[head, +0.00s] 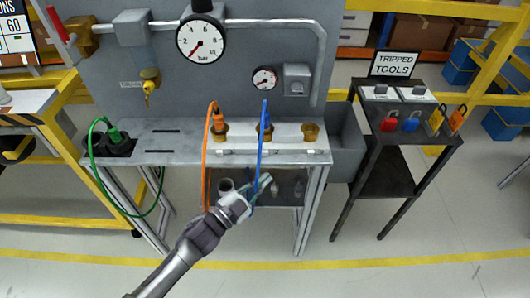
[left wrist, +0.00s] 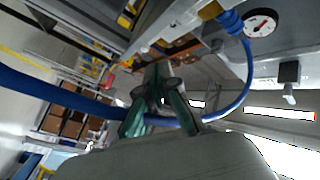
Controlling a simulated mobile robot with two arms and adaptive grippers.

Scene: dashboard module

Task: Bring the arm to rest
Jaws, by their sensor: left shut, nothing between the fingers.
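My left gripper (head: 264,183) is in front of the dashboard module's bench (head: 170,157), below its front edge. Its teal fingers also show in the left wrist view (left wrist: 160,85), where they come together with nothing held between them. The blue cable (head: 259,150) hangs from a socket on the bench and passes close by the gripper; in the left wrist view it crosses near the fingers (left wrist: 60,94). Whether it touches them I cannot tell. My right gripper is not in view.
An orange cable (head: 205,155) hangs left of the blue one, and a green cable (head: 112,193) loops at the bench's left end. A black stand (head: 395,145) with padlocks is at the right. Open floor (head: 400,280) lies in front.

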